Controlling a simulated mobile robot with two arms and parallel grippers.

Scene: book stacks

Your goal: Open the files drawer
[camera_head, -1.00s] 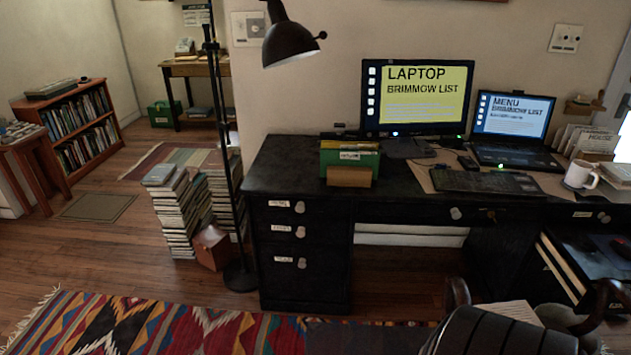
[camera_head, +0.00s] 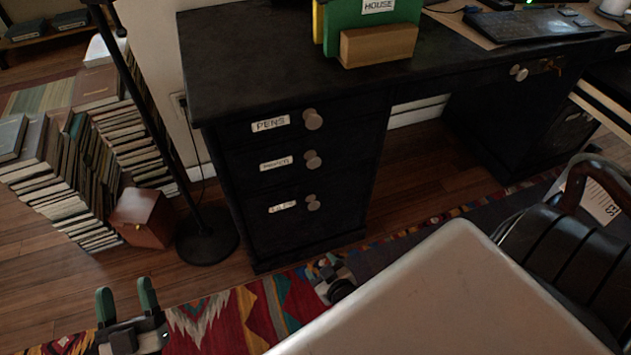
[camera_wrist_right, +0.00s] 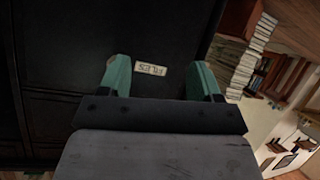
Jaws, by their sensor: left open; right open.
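The files drawer (camera_head: 284,228) is the bottom black drawer of the desk pedestal, with a white label and a round pale knob (camera_head: 312,203). It is shut. In the right wrist view its label (camera_wrist_right: 152,69) reads FILES, and the knob does not show there. My right gripper (camera_wrist_right: 160,66) is open and empty, its green fingers facing the drawer front on either side of the label. In the head view my pale right arm link hides most of that gripper; a small part shows below the drawer. My left gripper (camera_head: 126,290) is open and empty, low at the left.
The pens drawer (camera_head: 285,122) and a middle drawer (camera_head: 285,160) are above, both shut. A lamp base (camera_head: 207,236), brown box (camera_head: 143,217) and book stacks (camera_head: 60,185) stand left of the desk. A black chair (camera_head: 550,240) is at the right. A patterned rug (camera_head: 235,318) covers the floor in front.

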